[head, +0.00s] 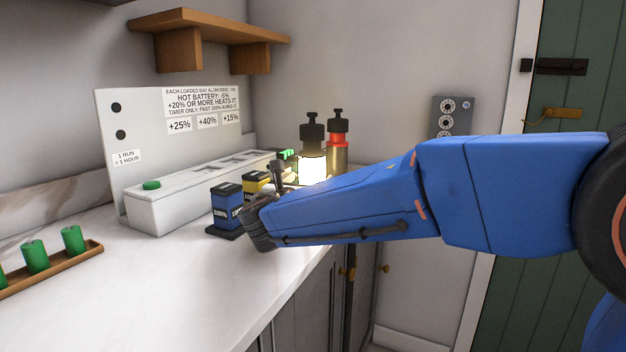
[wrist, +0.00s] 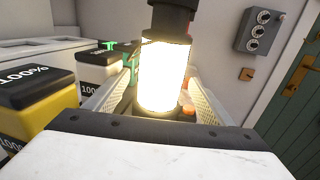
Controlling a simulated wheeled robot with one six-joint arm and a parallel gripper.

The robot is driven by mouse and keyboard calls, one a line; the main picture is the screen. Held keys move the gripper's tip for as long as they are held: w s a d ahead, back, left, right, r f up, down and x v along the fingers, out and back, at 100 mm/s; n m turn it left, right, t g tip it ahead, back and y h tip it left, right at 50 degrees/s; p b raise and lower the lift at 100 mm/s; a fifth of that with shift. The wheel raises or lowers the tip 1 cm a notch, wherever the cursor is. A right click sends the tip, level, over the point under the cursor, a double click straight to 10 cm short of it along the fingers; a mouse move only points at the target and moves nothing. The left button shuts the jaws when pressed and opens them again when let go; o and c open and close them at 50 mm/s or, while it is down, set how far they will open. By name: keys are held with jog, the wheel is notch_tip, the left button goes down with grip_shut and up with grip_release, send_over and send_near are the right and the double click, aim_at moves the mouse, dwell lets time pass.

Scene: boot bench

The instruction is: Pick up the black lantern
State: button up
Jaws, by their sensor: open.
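The black lantern (head: 312,167) stands upright on the counter, with a black cap and a brightly glowing body. In the wrist view the lantern (wrist: 163,75) is close ahead, its lit body between the two fingers and its cap cut off by the top edge. My gripper (wrist: 162,92) is open, one finger on each side of the lantern. I cannot tell whether either finger touches it.
A red-topped lantern (head: 338,143) stands just behind the black one. A blue battery (head: 226,206) and a yellow battery (head: 256,181) stand left of my gripper. A white charger box (head: 180,205) lies behind them. A wooden tray (head: 60,268) holds green cylinders. The front counter is clear.

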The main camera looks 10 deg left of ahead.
jog(key=w, duration=0.2)
jog(key=shift+w+d, duration=0.25)
jog(key=shift+w, duration=0.15)
jog(key=c, duration=1.6)
